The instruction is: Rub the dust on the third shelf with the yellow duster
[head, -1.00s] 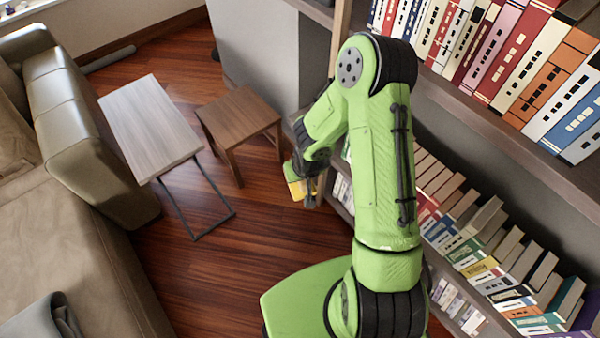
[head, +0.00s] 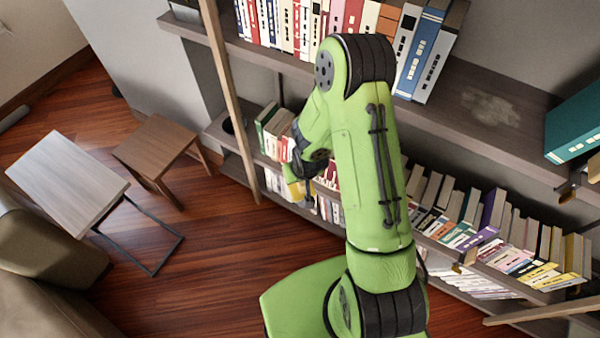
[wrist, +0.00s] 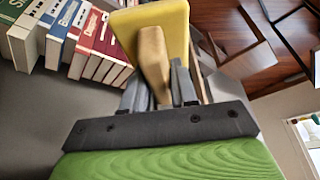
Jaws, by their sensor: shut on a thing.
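My gripper (wrist: 158,88) is shut on the wooden handle of the yellow duster (wrist: 165,25) in the wrist view. In the head view the duster (head: 295,192) shows small and partly hidden beside my gripper (head: 308,190), in front of the lower book rows. A pale patch of dust (head: 491,107) lies on a dark shelf board (head: 470,80) at the upper right of the head view, between books. The duster is apart from the dust, to its left and lower.
Upright books (head: 425,55) stand left of the dust and a teal book (head: 577,125) stands right of it. A wooden post (head: 228,95) rises at the shelf's left. A brown side table (head: 158,147) and a grey-topped table (head: 68,178) stand on open wood floor.

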